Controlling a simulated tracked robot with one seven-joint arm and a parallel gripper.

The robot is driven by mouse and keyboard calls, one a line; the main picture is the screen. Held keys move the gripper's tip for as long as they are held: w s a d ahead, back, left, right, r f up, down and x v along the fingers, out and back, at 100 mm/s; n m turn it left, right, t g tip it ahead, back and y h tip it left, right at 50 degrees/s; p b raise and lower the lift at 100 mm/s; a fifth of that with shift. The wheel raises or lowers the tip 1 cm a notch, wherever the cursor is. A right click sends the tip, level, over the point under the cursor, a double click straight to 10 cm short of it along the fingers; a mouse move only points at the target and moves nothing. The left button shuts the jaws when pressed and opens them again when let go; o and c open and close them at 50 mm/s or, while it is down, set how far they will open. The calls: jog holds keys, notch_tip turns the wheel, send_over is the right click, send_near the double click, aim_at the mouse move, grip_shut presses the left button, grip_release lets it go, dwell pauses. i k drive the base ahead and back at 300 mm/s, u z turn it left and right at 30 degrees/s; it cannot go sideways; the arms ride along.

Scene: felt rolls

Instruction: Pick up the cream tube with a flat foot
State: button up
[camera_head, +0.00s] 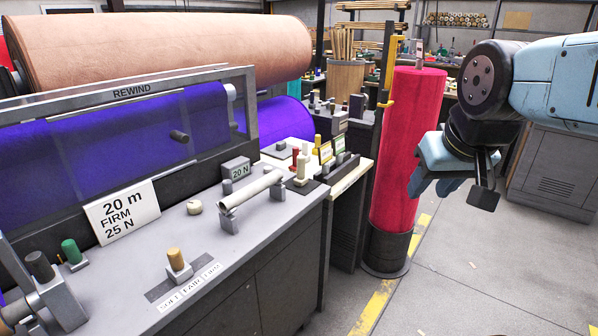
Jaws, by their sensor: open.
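A cream tube (302,167) stands upright on a wider, flat cream foot, on a dark patch near the far right end of the grey bench. A longer pale cream tube (250,190) lies across a grey holder to its left; I see no foot on that one. My gripper (434,188) is at the right, off the bench, in front of the red roll's right edge, with its light-blue fingers pointing down. It is open with nothing visible between its fingers, and well apart from both tubes.
A tall red roll (408,150) stands between bench and gripper. Floor is clear at lower right.

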aim_at(301, 181)
jog(key=i, duration=0.9)
jog(key=z, duration=0.05)
